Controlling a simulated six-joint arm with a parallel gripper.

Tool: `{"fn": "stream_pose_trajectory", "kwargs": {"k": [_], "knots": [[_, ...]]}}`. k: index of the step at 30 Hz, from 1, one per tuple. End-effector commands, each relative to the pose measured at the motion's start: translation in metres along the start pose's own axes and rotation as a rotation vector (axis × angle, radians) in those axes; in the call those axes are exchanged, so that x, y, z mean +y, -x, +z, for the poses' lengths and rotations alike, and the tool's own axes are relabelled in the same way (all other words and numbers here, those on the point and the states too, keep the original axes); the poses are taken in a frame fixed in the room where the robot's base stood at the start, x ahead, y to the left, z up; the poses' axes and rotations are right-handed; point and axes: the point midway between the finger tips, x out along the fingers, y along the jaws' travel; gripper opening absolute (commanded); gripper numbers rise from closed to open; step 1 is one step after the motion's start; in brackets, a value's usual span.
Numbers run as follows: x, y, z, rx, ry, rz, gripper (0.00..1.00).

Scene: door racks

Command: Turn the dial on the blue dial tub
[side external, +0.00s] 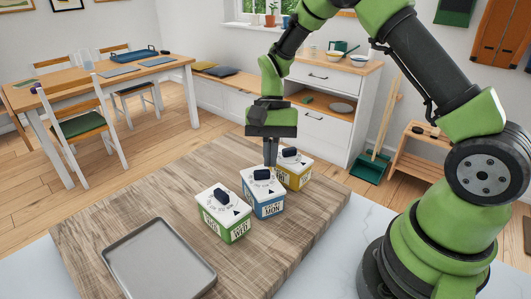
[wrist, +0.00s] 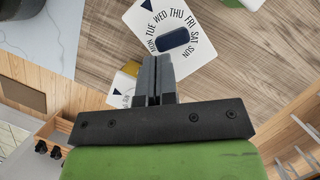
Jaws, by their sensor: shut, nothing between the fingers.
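The blue dial tub (side external: 268,208) stands upright in the middle of a row of three tubs on the wooden board. Its white lid carries a dark oblong dial (side external: 262,174). In the wrist view, the dial (wrist: 174,40) lies inside an arc of day names from MON to SUN, with a dark triangle on the lid beyond. Which day the dial points to, I cannot tell. My gripper (side external: 270,162) is shut and empty, pointing down behind the blue tub, beside the yellow one. In the wrist view its fingertips (wrist: 157,60) show just below the dial, apart from it.
The green tub (side external: 234,228) stands left of the blue one and the yellow tub (side external: 298,180) behind it to the right, both with dials. A grey tray (side external: 160,262) lies at the front left. The wooden board (side external: 130,195) is clear at the left.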

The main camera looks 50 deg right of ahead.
Motion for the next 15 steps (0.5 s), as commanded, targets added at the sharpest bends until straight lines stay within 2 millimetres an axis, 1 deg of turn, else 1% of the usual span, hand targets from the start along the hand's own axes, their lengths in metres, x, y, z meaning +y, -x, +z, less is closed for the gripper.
{"fn": "stream_pose_trajectory", "kwargs": {"k": [15], "knots": [[0.0047, -0.0011, 0.0028, -0.001, -0.152, -0.060, 0.00]]}}
